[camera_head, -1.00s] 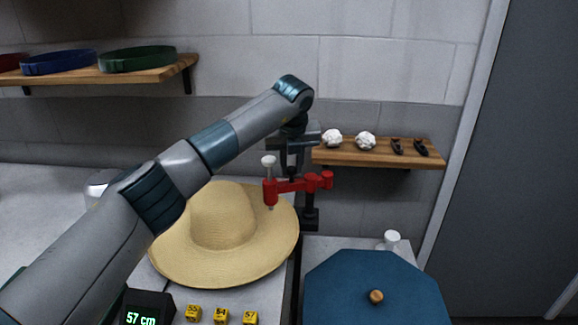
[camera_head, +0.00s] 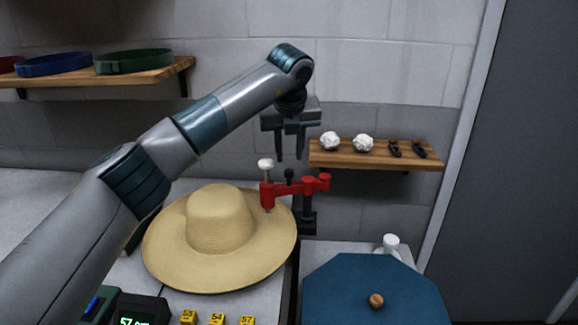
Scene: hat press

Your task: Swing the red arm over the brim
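The red arm (camera_head: 290,188) is level, on a dark post at the table's right edge. Its left end, with a white-topped screw (camera_head: 266,166), stands over the right part of the brim (camera_head: 268,245) of the straw hat (camera_head: 220,222). I cannot tell whether the screw's tip touches the brim. A black knob (camera_head: 289,174) shows behind the red arm. My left gripper (camera_head: 291,157) points down above the red arm, its two fingers apart with nothing between them. My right gripper is not in view.
A blue octagonal lid with a wooden knob (camera_head: 376,301) is at front right, near a white-topped item (camera_head: 390,242). Yellow number blocks (camera_head: 217,319) and a display (camera_head: 143,309) are in front. A wooden shelf (camera_head: 375,154) holds small items behind.

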